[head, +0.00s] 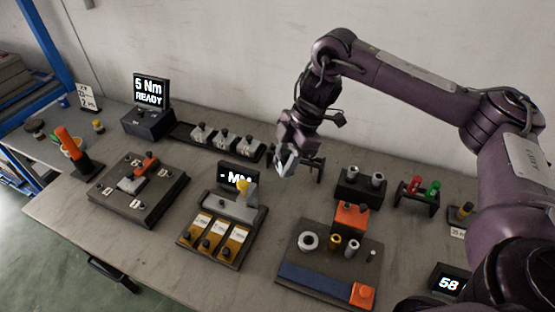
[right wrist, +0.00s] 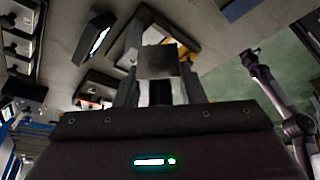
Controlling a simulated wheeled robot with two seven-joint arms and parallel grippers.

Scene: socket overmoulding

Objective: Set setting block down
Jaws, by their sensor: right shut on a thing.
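My right gripper (head: 285,168) hangs in the air over the back middle of the bench, in front of a dark rack. In the right wrist view its two fingers (right wrist: 158,85) are shut on a small grey block with a square face (right wrist: 158,60), which I take to be the setting block. In the head view the block is hard to tell from the pale fingertips. No contact with the bench shows. Another dark arm, seemingly my left, shows in the right wrist view; its gripper end (right wrist: 251,56) is too small to read.
A measuring stand (head: 238,182) with a tray of yellow-labelled slots (head: 182,240) is left of the gripper. A dark fixture plate (head: 300,262) with rings and an orange block is in front right. A row of grey parts (head: 222,142) stands behind. Bare bench lies between the stands.

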